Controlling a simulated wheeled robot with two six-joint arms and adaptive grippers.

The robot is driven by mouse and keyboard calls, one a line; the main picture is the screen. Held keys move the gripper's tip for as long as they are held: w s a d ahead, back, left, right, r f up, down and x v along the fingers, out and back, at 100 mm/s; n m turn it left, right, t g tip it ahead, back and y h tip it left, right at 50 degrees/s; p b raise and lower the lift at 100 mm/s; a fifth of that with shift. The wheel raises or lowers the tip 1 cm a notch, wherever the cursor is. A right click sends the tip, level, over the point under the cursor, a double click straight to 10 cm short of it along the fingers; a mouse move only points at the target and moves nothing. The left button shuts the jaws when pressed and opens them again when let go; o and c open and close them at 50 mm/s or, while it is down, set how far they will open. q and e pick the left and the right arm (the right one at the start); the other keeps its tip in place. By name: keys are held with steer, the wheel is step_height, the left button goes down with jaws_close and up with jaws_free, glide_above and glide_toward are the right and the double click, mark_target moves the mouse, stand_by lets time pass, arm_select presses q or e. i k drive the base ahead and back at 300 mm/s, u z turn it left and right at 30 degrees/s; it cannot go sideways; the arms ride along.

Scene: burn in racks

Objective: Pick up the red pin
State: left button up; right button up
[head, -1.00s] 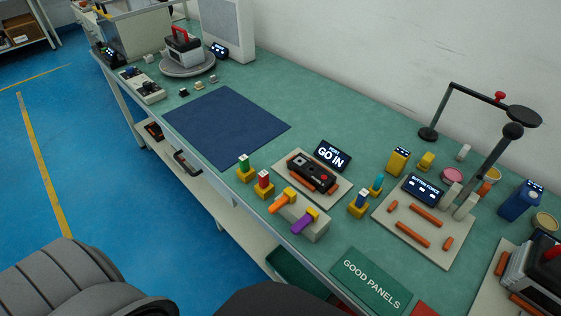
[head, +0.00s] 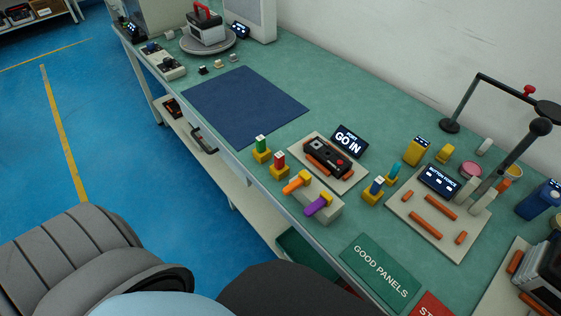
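The red pin (head: 279,160) stands upright in a small yellow block (head: 279,173) near the front edge of the green bench. Neither of my grippers shows in the head view.
A panel (head: 327,158) on a pale board lies right of the red pin, by a "GO IN" display (head: 348,141). A dark blue mat (head: 245,105) lies bare behind the pins. A button-force fixture (head: 430,222) and a green "GOOD PANELS" mat (head: 380,272) are farther right.

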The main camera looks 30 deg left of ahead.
mark_target(279, 157)
steer(key=z, duration=1.7)
steer(key=k, duration=1.2)
steer(key=u, duration=0.5)
